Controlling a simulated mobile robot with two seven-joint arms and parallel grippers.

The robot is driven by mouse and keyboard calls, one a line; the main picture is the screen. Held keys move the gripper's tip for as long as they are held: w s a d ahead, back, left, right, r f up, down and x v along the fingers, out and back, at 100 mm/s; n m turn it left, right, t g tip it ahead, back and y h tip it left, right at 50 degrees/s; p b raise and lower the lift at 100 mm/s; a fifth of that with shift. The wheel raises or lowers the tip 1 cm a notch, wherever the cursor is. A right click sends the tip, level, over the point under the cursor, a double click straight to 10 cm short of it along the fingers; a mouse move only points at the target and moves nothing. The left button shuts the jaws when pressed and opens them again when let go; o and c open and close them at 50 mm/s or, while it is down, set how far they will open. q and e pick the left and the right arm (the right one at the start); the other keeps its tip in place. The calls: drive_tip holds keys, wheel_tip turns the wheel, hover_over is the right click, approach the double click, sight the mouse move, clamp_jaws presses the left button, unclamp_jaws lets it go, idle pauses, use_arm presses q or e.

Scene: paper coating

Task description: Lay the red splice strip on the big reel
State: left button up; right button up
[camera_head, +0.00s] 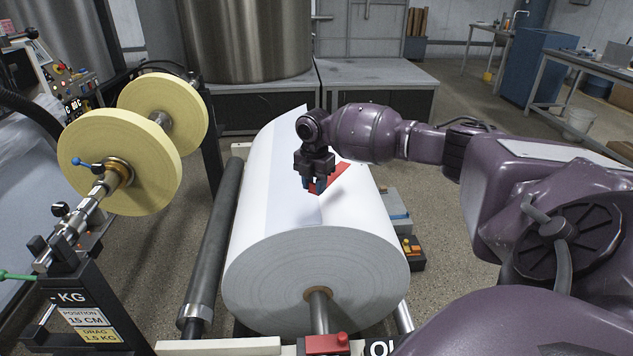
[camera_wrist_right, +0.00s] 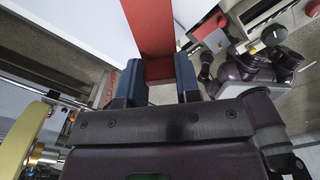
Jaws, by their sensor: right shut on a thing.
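The big reel (camera_head: 317,263) is a large white paper roll lying on its stand, its flat end facing me. The red splice strip (camera_head: 334,179) shows at the top of the reel, behind and beside my right gripper (camera_head: 316,186). My right gripper points down over the reel and is shut on the strip. In the right wrist view the strip (camera_wrist_right: 150,30) runs between the two blue fingertips and stretches away over the white paper. I cannot tell whether the strip touches the paper. My left gripper is not in view.
A dark roller (camera_head: 214,245) runs along the reel's left side. Large metal tanks (camera_head: 247,40) stand behind.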

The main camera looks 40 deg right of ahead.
drive_tip(key=n, duration=0.2)
drive_tip(key=d+n, duration=0.1)
drive_tip(key=n, duration=0.1)
drive_tip(key=shift+w, duration=0.1)
drive_tip(key=n, duration=0.3)
drive_tip(key=shift+w, duration=0.1)
